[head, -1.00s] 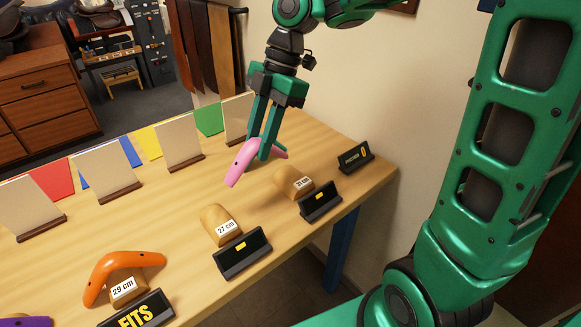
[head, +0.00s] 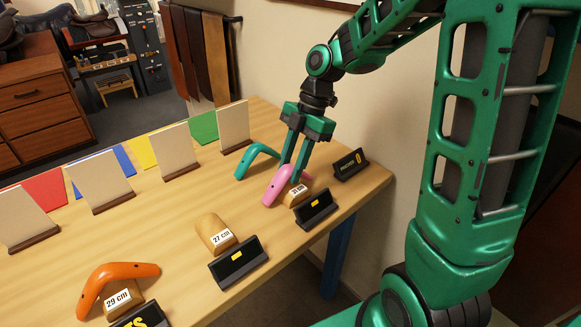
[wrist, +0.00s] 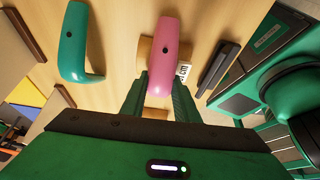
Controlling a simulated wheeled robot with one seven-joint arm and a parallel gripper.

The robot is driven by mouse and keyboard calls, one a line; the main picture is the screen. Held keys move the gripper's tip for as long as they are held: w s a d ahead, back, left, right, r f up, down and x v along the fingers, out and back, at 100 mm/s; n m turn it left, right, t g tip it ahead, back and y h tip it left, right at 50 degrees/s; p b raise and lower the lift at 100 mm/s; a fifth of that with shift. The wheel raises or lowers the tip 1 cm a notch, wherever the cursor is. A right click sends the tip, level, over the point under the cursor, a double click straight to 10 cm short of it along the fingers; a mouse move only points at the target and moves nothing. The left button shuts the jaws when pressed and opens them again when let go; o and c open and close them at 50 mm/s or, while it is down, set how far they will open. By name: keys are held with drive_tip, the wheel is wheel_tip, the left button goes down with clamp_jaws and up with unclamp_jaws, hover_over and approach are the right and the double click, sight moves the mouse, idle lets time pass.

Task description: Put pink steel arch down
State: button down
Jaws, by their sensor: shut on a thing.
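The pink steel arch (head: 277,187) is held in my gripper (head: 291,174), whose fingers point down and are shut on it. The arch is over or against the rightmost wooden block (head: 299,195), whose small label I cannot read surely. In the wrist view the pink arch (wrist: 165,50) lies across the block (wrist: 145,48), which shows on both sides of it. Whether the arch rests on the block or hovers just above it I cannot tell. The fingers (wrist: 157,95) reach the arch's near end.
A teal arch (head: 256,157) stands on the table (head: 165,215) just behind-left of my gripper. The 27 cm block (head: 214,232) is bare; an orange arch (head: 112,276) sits at the 29 cm block (head: 122,298). Black sign stands (head: 315,210) line the front; cards stand behind.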

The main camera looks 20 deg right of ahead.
drive_tip(key=shift+f, duration=0.15)
drive_tip(key=shift+f, duration=0.1)
drive_tip(key=c, duration=1.4)
unclamp_jaws()
drive_tip(key=v, duration=1.2)
drive_tip(key=shift+a, duration=0.1)
